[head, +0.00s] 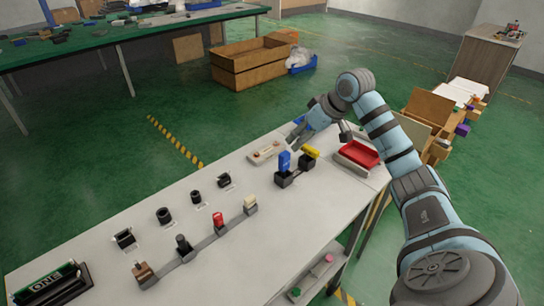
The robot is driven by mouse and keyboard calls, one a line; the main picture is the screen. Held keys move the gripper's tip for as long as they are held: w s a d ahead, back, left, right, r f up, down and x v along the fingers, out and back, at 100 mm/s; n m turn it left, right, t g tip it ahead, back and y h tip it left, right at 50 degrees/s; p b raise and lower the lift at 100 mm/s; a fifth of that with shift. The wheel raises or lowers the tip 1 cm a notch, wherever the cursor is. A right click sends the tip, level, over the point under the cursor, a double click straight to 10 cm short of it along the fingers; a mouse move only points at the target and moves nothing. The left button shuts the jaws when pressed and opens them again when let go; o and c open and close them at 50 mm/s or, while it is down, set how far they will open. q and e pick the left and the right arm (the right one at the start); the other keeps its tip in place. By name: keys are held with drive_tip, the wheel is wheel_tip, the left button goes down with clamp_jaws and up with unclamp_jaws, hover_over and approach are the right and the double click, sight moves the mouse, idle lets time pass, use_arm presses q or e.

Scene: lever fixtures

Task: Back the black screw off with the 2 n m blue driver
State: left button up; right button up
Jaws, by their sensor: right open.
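The blue driver (284,159) stands upright in a small black holder (286,181) near the far right part of the table. My right gripper (297,140) is open, just above and behind the blue driver, and looks empty. I cannot tell whether a finger touches the driver. A black knob-like piece (183,244), which may be the black screw, stands in a grey rail between a brown piece (142,272) and a red piece (217,221). My left gripper is not in view.
A yellow driver (311,152) stands in another holder close by the blue one. A red tray (361,152) lies to the right. Several black fixtures (164,215) line the table behind the rail, with a ONE sign (47,280) at the near left. The table's front right is clear.

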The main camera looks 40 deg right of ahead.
sight(287, 155)
drive_tip(key=x, duration=0.7)
drive_tip(key=shift+s+f+b, duration=0.15)
drive_tip(key=shift+f+b, duration=0.05)
drive_tip(key=shift+b, duration=0.1)
drive_tip(key=b+x, duration=0.1)
drive_tip(key=x, duration=0.5)
drive_tip(key=shift+f, duration=0.3)
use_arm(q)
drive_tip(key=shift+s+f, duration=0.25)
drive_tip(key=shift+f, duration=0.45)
use_arm(e)
drive_tip(key=shift+r, duration=0.1)
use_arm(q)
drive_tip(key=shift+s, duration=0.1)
use_arm(e)
clamp_jaws()
